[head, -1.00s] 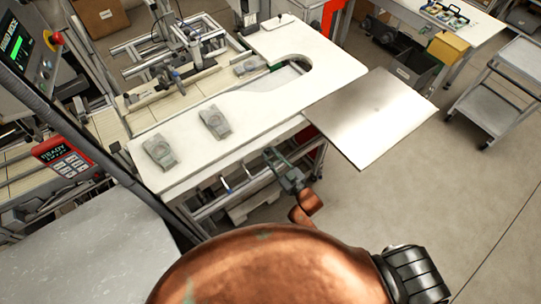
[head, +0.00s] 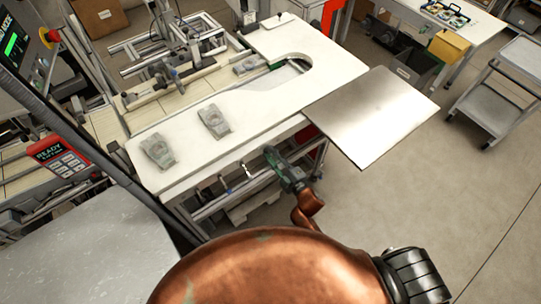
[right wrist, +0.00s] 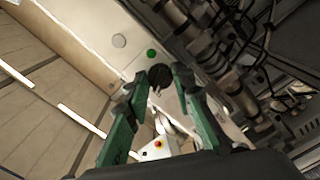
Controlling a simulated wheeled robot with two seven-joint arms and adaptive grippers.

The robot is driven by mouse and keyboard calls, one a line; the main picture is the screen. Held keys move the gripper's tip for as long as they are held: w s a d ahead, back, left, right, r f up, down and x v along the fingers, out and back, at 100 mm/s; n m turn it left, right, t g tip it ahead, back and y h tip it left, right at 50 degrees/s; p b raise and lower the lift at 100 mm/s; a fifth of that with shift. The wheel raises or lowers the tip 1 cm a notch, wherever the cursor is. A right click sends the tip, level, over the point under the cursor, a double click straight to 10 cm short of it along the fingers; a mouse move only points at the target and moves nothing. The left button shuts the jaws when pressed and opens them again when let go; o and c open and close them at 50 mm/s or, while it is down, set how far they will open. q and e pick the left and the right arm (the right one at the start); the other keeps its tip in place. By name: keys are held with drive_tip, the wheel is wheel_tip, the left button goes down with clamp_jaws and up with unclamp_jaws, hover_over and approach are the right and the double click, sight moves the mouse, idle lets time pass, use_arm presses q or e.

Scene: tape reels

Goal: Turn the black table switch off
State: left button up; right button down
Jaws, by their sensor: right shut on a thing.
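The black table switch (right wrist: 160,76) is a dark round knob on a pale panel, seen in the right wrist view between my right gripper's fingertips. My right gripper (right wrist: 160,80) has green fingers with dark tips and is shut on the switch. In the head view my right gripper (head: 270,156) reaches to just below the front edge of the white worktable (head: 250,112); the switch itself is hidden there. My left gripper is not in view.
A green button (right wrist: 151,54) and a pale round button (right wrist: 119,40) sit beside the switch. A metal plate (head: 372,115) juts out right of my right gripper. Two grey parts (head: 157,150) (head: 214,121) lie on the worktable.

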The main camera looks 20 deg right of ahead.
drive_tip(key=shift+n, duration=0.9)
drive_tip(key=c, duration=1.7)
unclamp_jaws()
drive_tip(key=shift+o, duration=0.2)
drive_tip(key=v, duration=1.2)
